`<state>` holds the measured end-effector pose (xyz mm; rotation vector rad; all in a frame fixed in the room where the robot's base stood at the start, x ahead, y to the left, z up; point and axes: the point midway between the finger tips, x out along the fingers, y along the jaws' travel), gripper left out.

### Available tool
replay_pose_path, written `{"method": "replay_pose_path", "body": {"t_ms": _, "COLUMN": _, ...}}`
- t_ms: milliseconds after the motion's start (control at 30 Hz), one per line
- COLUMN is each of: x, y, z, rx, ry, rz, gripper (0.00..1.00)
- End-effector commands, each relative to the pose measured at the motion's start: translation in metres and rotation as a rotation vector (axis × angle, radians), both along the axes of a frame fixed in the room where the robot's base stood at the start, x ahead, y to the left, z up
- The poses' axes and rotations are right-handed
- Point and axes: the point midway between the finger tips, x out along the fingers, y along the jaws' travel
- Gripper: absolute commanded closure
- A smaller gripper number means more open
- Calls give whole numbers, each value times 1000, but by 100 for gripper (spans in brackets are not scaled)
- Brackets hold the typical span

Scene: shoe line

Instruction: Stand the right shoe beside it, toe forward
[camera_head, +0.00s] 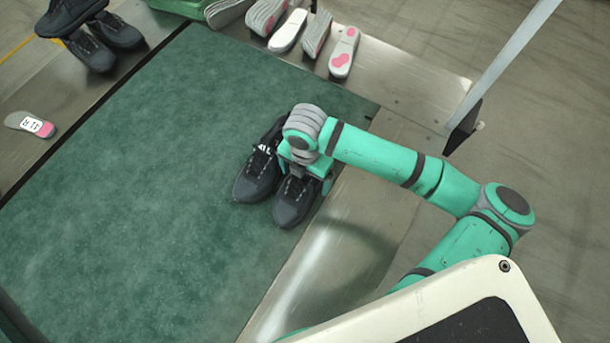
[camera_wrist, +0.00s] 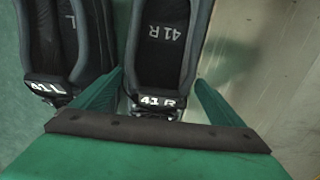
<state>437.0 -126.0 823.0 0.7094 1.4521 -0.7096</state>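The right shoe (camera_wrist: 160,58), dark grey with "41 R" on its heel tab and insole, stands upright on the green mat; it also shows in the head view (camera_head: 295,203). The left shoe (camera_head: 258,176), marked "41 L", stands close beside it on the left and also shows in the wrist view (camera_wrist: 62,45). Both toes point toward the bottom of the head view. My gripper (camera_wrist: 160,77) is low over the right shoe's heel, one finger on each side. The fingers look slightly apart from the shoe's sides.
The green mat (camera_head: 130,150) is clear to the left. A metal strip (camera_head: 310,265) runs along its right edge. Several soles (camera_head: 289,31) lie at the top. Dark shoes (camera_head: 117,32) and a white-pink insole (camera_head: 30,124) are at left. A pale post (camera_head: 505,60) stands at right.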

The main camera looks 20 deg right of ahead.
Motion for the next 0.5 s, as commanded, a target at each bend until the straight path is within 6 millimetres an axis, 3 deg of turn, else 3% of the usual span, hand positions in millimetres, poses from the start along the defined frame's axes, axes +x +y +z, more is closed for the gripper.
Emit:
{"method": "replay_pose_path", "body": {"t_ms": 233, "x": 1, "y": 0, "z": 12, "rx": -1, "ry": -2, "rz": 2, "gripper": 7}}
{"method": "replay_pose_path", "body": {"t_ms": 500, "x": 1, "y": -1, "z": 62, "rx": -3, "ry": -3, "rz": 3, "gripper": 7}}
